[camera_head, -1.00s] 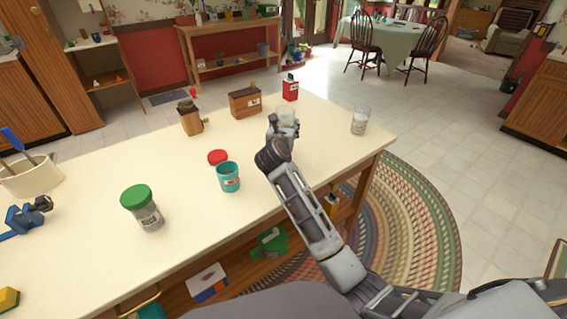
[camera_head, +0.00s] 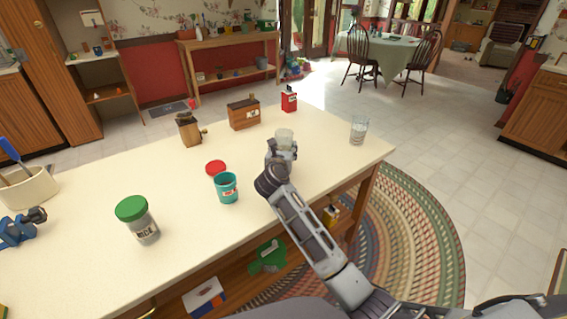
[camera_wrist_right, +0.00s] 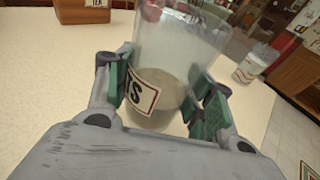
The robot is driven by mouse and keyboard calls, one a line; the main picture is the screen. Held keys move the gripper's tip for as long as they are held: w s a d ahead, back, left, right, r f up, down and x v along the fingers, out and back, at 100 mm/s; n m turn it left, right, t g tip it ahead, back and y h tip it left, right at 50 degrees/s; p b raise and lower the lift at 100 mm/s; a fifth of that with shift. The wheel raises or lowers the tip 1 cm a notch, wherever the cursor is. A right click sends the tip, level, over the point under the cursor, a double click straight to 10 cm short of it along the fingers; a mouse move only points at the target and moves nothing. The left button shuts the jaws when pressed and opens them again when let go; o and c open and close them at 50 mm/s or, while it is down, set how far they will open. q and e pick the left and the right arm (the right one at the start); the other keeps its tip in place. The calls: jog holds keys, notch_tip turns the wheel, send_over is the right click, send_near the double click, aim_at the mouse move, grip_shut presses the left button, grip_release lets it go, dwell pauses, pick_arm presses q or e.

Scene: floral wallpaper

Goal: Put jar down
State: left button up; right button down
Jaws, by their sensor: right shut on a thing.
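The jar (camera_head: 285,136) is clear glass with a light, sandy content and a cream label with a red border ending in "TS". My right gripper (camera_head: 281,152) is shut on it over the right part of the counter (camera_head: 325,138). In the right wrist view the jar (camera_wrist_right: 168,85) sits between the two green-padded fingers, one on each side. The jar looks roughly upright in the head view. I cannot tell whether its base touches the counter. My left gripper is not in view.
A drinking glass (camera_head: 358,130) is near the right edge, a red tin (camera_head: 289,101) and wooden box (camera_head: 243,113) behind. A green-lidded jar (camera_head: 141,228) stands front left. Counter around the gripper is clear.

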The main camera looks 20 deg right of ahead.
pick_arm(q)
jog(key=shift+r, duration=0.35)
pick_arm(e)
jog(key=shift+a+f, duration=0.1)
jog(key=shift+f, duration=0.35)
jog(key=shift+f, duration=0.45)
jog(key=shift+f+b, duration=0.4)
jog(key=shift+f, duration=0.5)
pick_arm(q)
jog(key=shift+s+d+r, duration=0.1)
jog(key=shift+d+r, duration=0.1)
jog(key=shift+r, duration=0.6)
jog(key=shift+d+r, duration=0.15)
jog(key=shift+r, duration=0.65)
pick_arm(e)
jog(key=shift+f, duration=0.75)
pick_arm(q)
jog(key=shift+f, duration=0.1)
pick_arm(e)
jog(key=shift+f, duration=0.1)
jog(key=c, duration=0.9)
grip_release()
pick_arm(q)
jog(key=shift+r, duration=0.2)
pick_arm(e)
jog(key=o, duration=0.3)
